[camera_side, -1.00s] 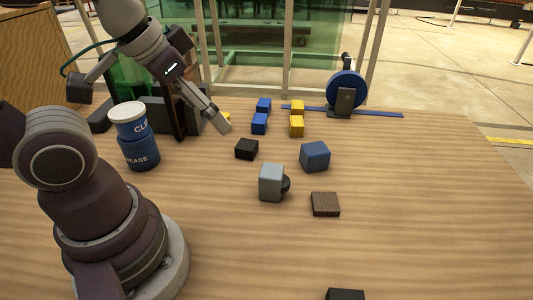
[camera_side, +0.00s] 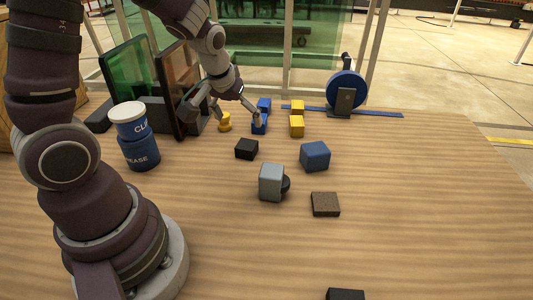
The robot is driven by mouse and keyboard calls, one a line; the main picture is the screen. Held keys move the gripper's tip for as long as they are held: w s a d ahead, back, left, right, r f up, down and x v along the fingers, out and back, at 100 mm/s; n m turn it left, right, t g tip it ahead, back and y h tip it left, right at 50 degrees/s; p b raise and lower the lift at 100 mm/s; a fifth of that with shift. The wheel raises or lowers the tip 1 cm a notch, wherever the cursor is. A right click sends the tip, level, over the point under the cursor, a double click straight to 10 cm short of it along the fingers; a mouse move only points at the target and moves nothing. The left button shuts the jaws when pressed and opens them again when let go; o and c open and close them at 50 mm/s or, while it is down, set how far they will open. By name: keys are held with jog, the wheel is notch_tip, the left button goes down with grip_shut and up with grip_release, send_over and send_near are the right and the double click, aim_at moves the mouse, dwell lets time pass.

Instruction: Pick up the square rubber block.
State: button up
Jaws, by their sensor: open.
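A small black block (camera_side: 246,149), which may be the square rubber block, lies on the table in the middle. A flat dark brown block (camera_side: 325,204) lies to its lower right, and another black block (camera_side: 345,295) is cut off by the bottom edge. I cannot tell for certain which is rubber. My gripper (camera_side: 224,114) is open and empty, its fingers spread wide, above and to the left of the middle black block. One fingertip overlaps the near blue block (camera_side: 259,127) in the picture; contact cannot be told.
A yellow piece (camera_side: 225,123) shows between my fingers. Yellow blocks (camera_side: 297,126), a larger blue block (camera_side: 315,156) and a grey block (camera_side: 271,182) stand nearby. Stacked cans (camera_side: 141,155) and upright panels (camera_side: 184,90) are at left. The right side of the table is clear.

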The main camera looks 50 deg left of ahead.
send_over(247, 144)
jog(key=s+d, duration=0.2)
jog(key=f, duration=0.5)
jog(key=shift+s+a, duration=0.2)
jog(key=shift+a, duration=0.05)
jog(key=x, duration=0.6)
jog(key=shift+w+a+f, duration=0.15)
jog(key=shift+w+a, duration=0.05)
jog(key=c, duration=1.3)
